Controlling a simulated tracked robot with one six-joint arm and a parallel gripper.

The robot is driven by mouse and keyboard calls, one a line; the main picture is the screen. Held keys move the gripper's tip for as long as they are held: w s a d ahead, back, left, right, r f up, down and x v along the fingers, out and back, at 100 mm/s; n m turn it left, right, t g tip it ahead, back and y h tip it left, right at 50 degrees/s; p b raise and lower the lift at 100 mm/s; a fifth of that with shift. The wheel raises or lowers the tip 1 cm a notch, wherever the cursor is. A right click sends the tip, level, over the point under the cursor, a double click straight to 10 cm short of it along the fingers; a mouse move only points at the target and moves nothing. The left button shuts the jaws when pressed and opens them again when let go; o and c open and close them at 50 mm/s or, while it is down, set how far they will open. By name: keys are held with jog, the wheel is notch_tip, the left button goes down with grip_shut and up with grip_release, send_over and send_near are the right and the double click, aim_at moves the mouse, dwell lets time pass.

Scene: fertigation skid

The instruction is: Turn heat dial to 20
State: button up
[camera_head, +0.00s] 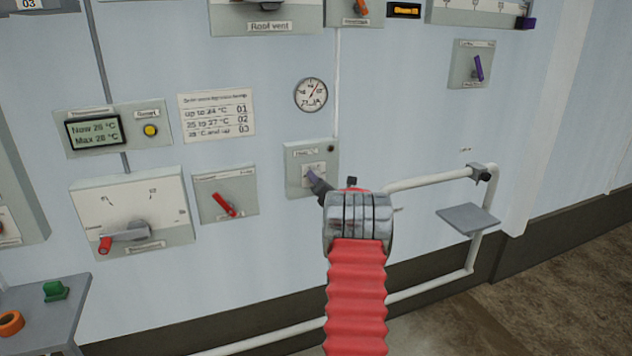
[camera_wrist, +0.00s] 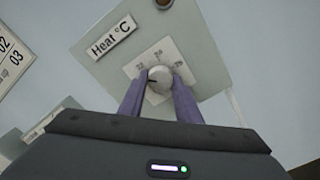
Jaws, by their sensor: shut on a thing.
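The heat dial is a pale round knob (camera_wrist: 160,78) on a small white scale plate, in the middle of the wrist view. Its grey panel (camera_wrist: 196,38) carries a label reading Heat °C (camera_wrist: 111,38). A dark mark shows on the left side of the knob's face. My gripper (camera_wrist: 158,92) is shut on the knob, one purple finger on each side. In the head view the heat panel (camera_head: 297,153) is on the wall, and my gripper (camera_head: 317,178) reaches it from the lower right, hiding part of the knob.
A red-handled switch (camera_head: 224,204) and a large lever dial (camera_head: 130,214) are left of the heat panel. A thermometer display (camera_head: 94,131) reads Now 26 °C. A white rail (camera_head: 430,180) with a small grey shelf (camera_head: 468,218) stands to the right.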

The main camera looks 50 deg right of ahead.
jog(key=shift+w+a+f+n, duration=0.1)
jog(key=shift+f+n, duration=0.05)
jog(key=shift+n, duration=1.3)
jog(key=shift+w+f+n, duration=0.1)
jog(key=shift+n, duration=1.3)
jog(key=shift+a+f+n, duration=0.1)
jog(key=shift+f+n, duration=0.05)
jog(key=shift+n, duration=1.3)
jog(key=o, duration=0.6)
jog(key=shift+f, duration=0.1)
jog(key=o, duration=0.5)
jog(key=shift+s+d+r, duration=0.1)
jog(key=shift+d+r, duration=0.05)
jog(key=shift+r, duration=0.05)
jog(key=shift+c, duration=0.2)
jog(key=shift+s+r, duration=0.1)
jog(key=shift+s, duration=0.05)
jog(key=v, duration=1.3)
jog(key=shift+s, duration=0.2)
